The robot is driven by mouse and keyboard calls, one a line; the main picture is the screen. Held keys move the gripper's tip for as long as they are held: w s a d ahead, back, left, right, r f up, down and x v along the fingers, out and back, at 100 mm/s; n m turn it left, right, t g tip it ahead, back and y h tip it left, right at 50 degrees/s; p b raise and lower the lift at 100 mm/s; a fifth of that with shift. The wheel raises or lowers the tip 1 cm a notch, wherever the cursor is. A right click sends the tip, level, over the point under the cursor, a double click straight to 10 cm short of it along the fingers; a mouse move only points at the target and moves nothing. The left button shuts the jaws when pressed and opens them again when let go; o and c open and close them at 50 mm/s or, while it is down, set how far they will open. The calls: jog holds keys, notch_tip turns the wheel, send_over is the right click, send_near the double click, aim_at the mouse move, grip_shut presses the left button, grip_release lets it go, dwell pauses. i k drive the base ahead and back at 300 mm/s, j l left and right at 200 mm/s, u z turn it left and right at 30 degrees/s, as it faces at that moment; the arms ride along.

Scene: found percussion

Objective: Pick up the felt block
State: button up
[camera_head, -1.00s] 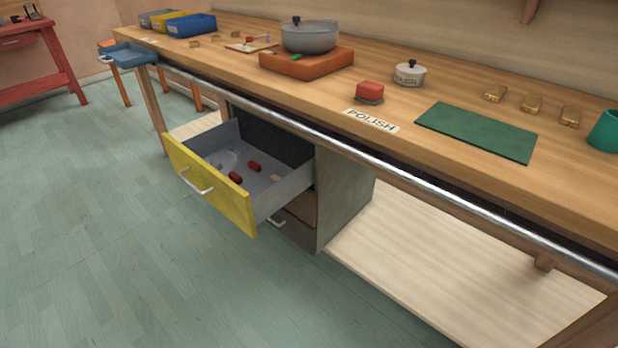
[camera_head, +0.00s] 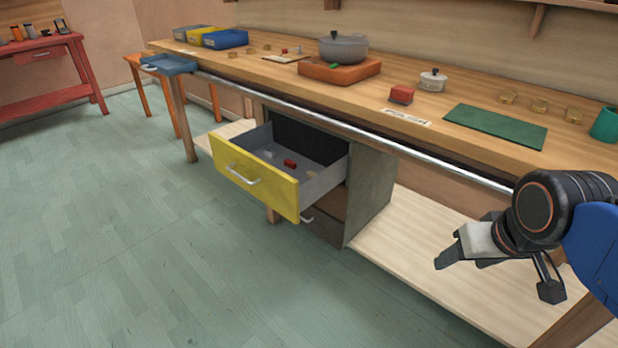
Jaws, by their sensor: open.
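A small red block with a darker base (camera_head: 401,95), which looks like the felt block, sits on the wooden workbench (camera_head: 350,98) just behind the paper label (camera_head: 407,117) that reads "POLISH". My gripper (camera_head: 461,260) is at the right, in front of the bench and lower in the picture than the block. It is open and empty, points left, and is well apart from the block. Nothing hides the block.
A yellow-fronted drawer (camera_head: 252,178) stands open with small items inside. A metal rail (camera_head: 350,129) runs along the bench front. Near the block are a lidded white pot (camera_head: 433,81), a green mat (camera_head: 496,127) and an orange slab (camera_head: 339,71) under a grey pot (camera_head: 343,48).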

aim_at(310, 174)
jog(key=u, duration=0.4)
jog(key=k+l+z, duration=0.1)
jog(key=z, duration=2.7)
jog(key=k+j, duration=0.4)
jog(key=k+u, duration=0.1)
jog(key=u, duration=2.45)
jog(key=i+l+u, duration=0.1)
jog(key=i+l, duration=0.15)
